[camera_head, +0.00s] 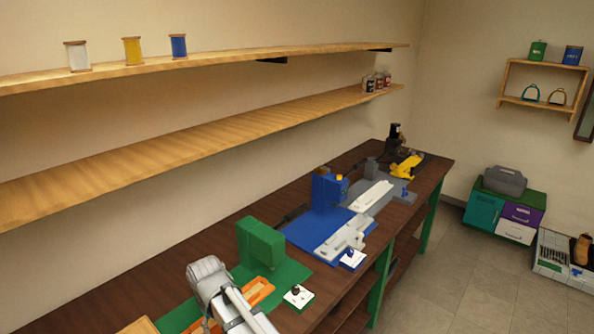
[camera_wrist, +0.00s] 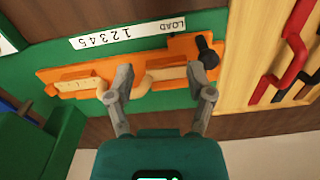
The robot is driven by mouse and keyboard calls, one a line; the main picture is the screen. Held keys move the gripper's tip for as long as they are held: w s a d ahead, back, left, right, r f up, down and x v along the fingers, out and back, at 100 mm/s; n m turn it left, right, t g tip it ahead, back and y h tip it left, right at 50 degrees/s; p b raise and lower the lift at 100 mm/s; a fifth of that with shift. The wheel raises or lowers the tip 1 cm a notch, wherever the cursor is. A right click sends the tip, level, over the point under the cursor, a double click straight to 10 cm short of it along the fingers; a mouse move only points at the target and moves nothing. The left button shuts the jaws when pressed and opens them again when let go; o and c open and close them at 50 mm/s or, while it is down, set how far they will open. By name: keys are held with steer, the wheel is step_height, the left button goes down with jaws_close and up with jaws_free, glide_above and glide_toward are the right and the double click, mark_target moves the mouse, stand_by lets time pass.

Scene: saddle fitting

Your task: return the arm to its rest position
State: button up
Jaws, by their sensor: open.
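My gripper (camera_wrist: 165,90) shows in the wrist view with its two grey fingers spread and nothing between them. It is over an orange fixture (camera_wrist: 60,84) on a green plate (camera_wrist: 150,101). Tan pieces (camera_wrist: 165,76) lie in the fixture, and a black knob (camera_wrist: 208,52) stands at its right end. In the head view my arm (camera_head: 225,295) reaches over the near end of the workbench, beside the green machine (camera_head: 261,243). The gripper itself is hard to make out there.
A dark workbench (camera_head: 180,264) carries a blue machine (camera_head: 328,188) and grey fixtures farther back. Shelves (camera_head: 130,158) run along the wall above, with spools on the upper one. In the wrist view a wooden tray (camera_wrist: 254,50) with red and black tools lies at right.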

steer(key=d+m, duration=0.8)
steer(key=d, duration=3)
steer(key=shift+d+m, duration=0.3)
steer(key=shift+d, duration=0.05)
